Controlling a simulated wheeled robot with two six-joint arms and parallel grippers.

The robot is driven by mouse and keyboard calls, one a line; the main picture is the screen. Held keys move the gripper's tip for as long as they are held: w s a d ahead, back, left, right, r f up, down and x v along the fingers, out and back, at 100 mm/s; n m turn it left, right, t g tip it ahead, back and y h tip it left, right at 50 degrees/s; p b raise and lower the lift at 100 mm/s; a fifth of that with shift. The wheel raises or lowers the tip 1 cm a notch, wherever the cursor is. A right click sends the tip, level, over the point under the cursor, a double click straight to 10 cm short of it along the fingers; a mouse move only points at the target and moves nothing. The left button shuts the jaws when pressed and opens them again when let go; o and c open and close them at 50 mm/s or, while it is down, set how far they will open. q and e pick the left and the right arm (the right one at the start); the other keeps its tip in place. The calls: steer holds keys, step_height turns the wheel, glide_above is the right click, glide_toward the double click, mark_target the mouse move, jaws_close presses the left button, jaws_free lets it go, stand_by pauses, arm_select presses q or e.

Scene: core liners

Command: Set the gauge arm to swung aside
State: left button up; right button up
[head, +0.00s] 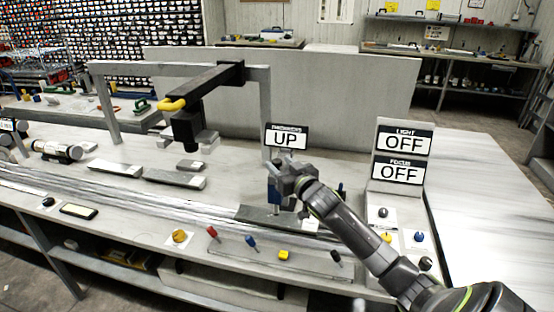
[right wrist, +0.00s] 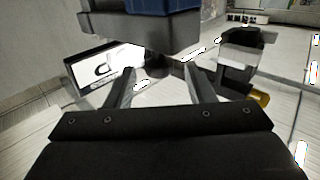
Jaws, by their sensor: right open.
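A black arm with a yellow handle (head: 172,104) hangs from a grey gantry and reaches toward the front left, with a block at its lower end; I cannot tell for sure whether this is the gauge arm. A blue-bodied device (head: 274,192) stands below a sign (head: 287,139) reading UP. My right gripper (head: 291,176) is at this device, its fingers open. In the right wrist view, the open fingers (right wrist: 158,80) point toward a dark round part (right wrist: 157,65) under the blue and grey body (right wrist: 150,20). Contact is not clear. My left gripper is out of view.
A panel (head: 386,215) at the right has two signs reading OFF. Grey bars (head: 174,178) lie on the bench under the gantry. Several coloured knobs (head: 212,232) line the bench's front. A pale tabletop (head: 485,200) at the right is clear.

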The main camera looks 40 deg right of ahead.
steer(key=shift+w+d, duration=0.1)
steer(key=shift+w, duration=1.25)
steer(key=shift+c, duration=0.3)
jaws_close()
